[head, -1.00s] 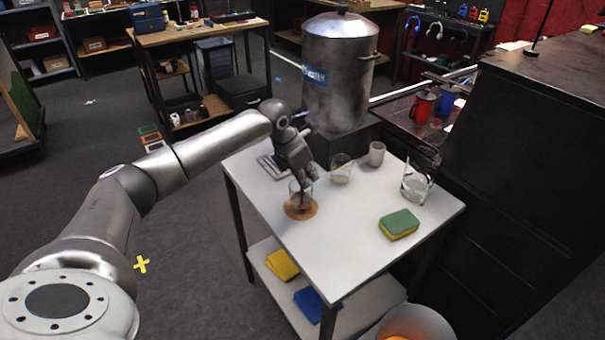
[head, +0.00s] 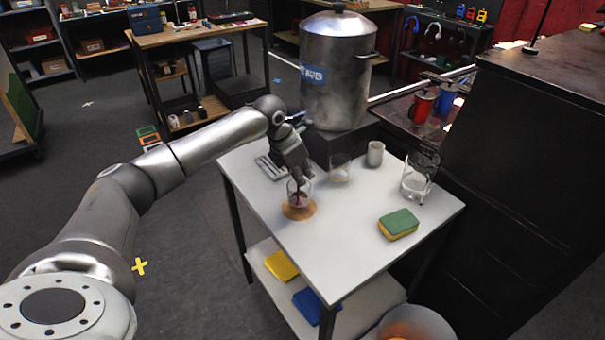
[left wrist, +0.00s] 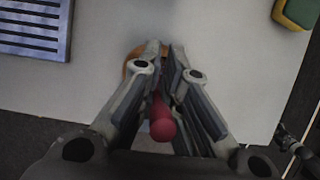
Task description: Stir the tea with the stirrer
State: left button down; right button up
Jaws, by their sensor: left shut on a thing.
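A clear glass of dark tea (head: 298,199) stands on a round orange-brown coaster (head: 300,212) near the left edge of the white table. My left gripper (head: 302,179) is right over the glass. It is shut on the stirrer, whose red end (left wrist: 162,125) shows between the fingers in the left wrist view. The lower part of the stirrer appears to reach down into the glass; its tip cannot be made out. In the left wrist view the fingers cover the glass, and part of the coaster (left wrist: 131,62) shows beside them. My right gripper is out of view.
The white table (head: 335,235) also holds a clear glass (head: 340,168), a grey cup (head: 375,154), a larger glass jar (head: 416,180), a green-yellow sponge (head: 398,224) and a slotted grey tray (head: 270,170). A large metal urn (head: 335,75) stands behind. The table's front is clear.

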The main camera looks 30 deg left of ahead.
pick_arm(q)
notch_tip(320, 180, up, 8)
jog(key=p, duration=0.5)
jog(key=shift+r, duration=0.15)
dwell(0.6)
jog(key=shift+r, duration=0.1)
notch_tip(320, 180, up, 5)
jog(key=p, duration=0.3)
dwell(0.4)
dwell(0.3)
